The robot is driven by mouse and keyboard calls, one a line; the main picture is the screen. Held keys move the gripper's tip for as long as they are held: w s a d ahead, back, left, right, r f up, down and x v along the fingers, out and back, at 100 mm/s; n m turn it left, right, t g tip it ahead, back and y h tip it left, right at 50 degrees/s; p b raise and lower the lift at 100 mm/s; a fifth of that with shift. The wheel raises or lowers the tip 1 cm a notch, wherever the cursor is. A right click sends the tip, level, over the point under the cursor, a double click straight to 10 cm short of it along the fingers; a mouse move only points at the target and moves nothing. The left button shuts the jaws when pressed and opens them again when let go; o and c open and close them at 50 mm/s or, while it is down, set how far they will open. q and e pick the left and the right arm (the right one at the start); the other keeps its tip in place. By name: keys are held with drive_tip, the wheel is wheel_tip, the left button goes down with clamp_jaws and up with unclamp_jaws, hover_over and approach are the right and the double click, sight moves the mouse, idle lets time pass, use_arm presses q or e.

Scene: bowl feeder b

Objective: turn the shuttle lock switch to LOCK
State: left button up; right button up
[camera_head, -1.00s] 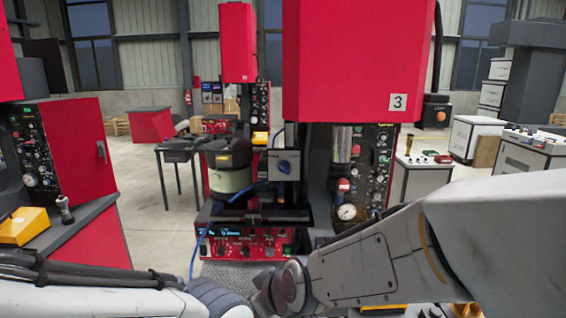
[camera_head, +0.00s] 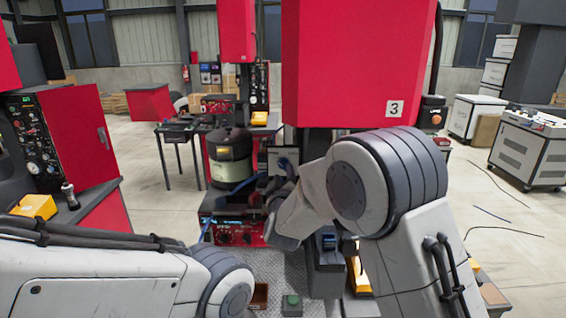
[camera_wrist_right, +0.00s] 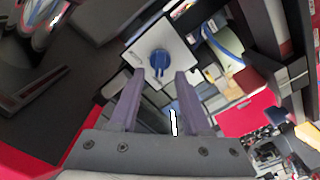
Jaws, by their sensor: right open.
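The shuttle lock switch is a blue knob (camera_wrist_right: 160,58) on a pale square plate (camera_wrist_right: 178,40). In the right wrist view it lies just beyond my right fingertips, roughly centred between them. My right gripper (camera_wrist_right: 159,75) is open with two purple-grey fingers and nothing between them. Contact with the knob cannot be judged. In the head view my right gripper (camera_head: 281,181) is raised in front of the switch plate (camera_head: 276,155), and my wrist hides much of the knob. The knob's lettering is not readable. My left arm shows at lower left, its gripper out of view.
A red control box (camera_head: 232,231) sits below. A green button box (camera_head: 292,304) is near the front edge.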

sight(283, 167)
drive_tip(key=w+p, duration=0.1)
drive_tip(key=w, duration=0.1)
drive_tip(key=shift+w+r, duration=0.1)
drive_tip(key=shift+w, duration=0.25)
drive_tip(key=shift+w+p, duration=0.3)
drive_tip(key=shift+w, duration=0.3)
clamp_jaws()
